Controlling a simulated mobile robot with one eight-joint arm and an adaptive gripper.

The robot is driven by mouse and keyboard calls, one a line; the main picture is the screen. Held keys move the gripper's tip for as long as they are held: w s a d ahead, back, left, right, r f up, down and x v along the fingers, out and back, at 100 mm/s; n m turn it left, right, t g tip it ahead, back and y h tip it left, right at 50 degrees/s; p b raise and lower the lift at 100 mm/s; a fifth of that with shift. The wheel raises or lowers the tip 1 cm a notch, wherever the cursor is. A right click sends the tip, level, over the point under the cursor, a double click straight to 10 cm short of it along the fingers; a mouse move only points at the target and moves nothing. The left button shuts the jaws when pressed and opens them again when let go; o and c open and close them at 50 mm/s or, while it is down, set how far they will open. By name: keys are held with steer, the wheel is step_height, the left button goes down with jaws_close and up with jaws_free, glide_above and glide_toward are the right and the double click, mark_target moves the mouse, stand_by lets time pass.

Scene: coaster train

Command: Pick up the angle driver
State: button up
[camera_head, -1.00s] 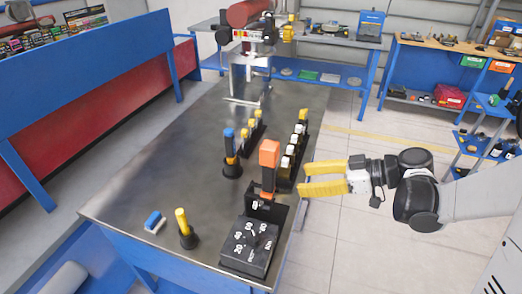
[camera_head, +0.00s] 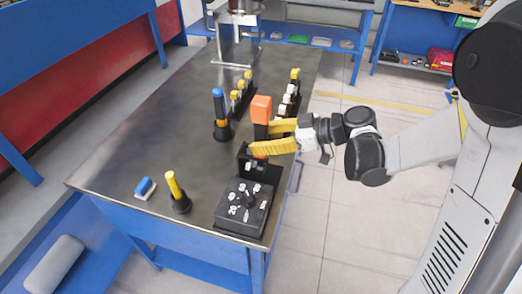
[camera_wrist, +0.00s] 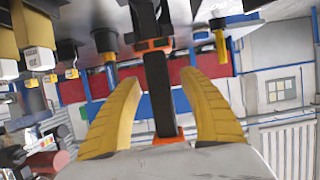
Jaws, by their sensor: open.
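The angle driver, as I take it, is the upright tool with an orange top (camera_head: 261,108) and a dark shaft, near the table's right edge. My gripper (camera_head: 258,138) reaches in from the right with its yellow fingers spread. In the wrist view, the dark shaft (camera_wrist: 160,90) stands between the two curved yellow fingers (camera_wrist: 163,95), with orange at both ends of it. Gaps show on both sides, so the fingers do not appear to touch it. In the head view, the near finger hides part of the tool's lower section and holder.
A blue-handled tool (camera_head: 220,108) stands to the left, and a row of small tools (camera_head: 290,92) behind. A yellow-handled tool (camera_head: 175,190) and a blue-and-white block (camera_head: 146,188) are front left.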

mark_target(262, 127)
steer(key=shift+c, duration=0.5)
jaws_close()
steer(key=shift+r, duration=0.15)
steer(key=shift+r+p, duration=0.95)
steer(key=shift+r, duration=0.65)
steer(key=shift+d+r, duration=0.15)
steer(key=shift+r, duration=0.05)
steer(key=s+d+p, duration=0.1)
steer(key=s+d, duration=0.2)
steer(key=d, duration=0.5)
steer(key=s+d+p, duration=0.2)
steer(key=s+d, duration=0.1)
steer(key=d, duration=0.5)
steer(key=shift+d, duration=0.35)
steer(key=shift+f, duration=0.1)
